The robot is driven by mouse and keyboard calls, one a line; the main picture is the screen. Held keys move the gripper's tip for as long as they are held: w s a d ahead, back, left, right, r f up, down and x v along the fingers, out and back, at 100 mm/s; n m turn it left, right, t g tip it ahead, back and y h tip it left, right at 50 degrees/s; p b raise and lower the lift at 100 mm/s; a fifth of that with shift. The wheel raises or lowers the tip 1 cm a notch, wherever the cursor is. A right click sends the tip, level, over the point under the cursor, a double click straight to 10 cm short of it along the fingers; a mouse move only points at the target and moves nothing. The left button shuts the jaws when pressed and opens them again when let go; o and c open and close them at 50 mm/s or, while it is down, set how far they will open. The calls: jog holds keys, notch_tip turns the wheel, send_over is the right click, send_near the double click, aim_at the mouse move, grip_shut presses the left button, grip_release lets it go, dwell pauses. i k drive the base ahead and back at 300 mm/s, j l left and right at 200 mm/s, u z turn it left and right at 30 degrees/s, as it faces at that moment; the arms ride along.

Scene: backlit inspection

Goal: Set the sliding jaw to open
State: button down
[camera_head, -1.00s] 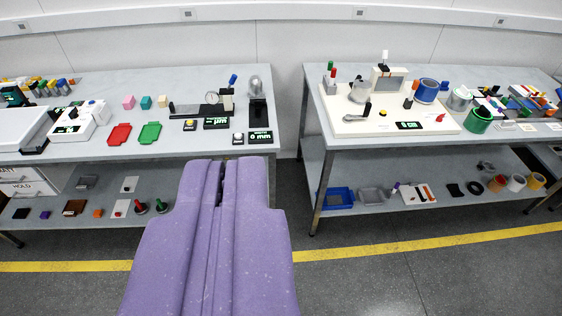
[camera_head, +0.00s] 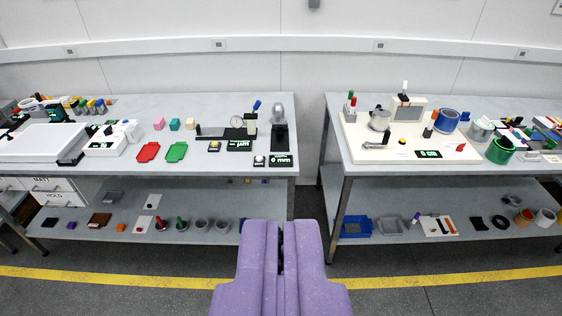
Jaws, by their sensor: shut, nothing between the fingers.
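My gripper (camera_head: 280,232) is purple and shut, with nothing between its fingers. It points forward over the floor, low in the picture, in front of the gap between two grey tables. On the left table, a black rail with a round dial gauge (camera_head: 237,122) lies beside a small display. Right of it, a black stand with a grey rounded part (camera_head: 279,118) stands behind a display reading 0 mm (camera_head: 283,160). I cannot tell which part is the sliding jaw, or its setting. My gripper is well apart from these devices.
The right table (camera_head: 350,183) holds a white board (camera_head: 355,152) with devices, and cups. Lower shelves carry more items. Open floor lies in front.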

aim_at(280, 128)
jog(key=i, duration=0.55)
jog(key=i+z, duration=0.15)
jog(key=i, duration=0.4)
jog(key=i+j, duration=0.15)
jog(key=i, duration=0.4)
jog(key=i+j+z, duration=0.1)
jog(key=i, duration=0.45)
jog(key=i+j, duration=0.15)
jog(key=i, duration=0.4)
jog(key=i+j+z, duration=0.15)
jog(key=i, duration=0.4)
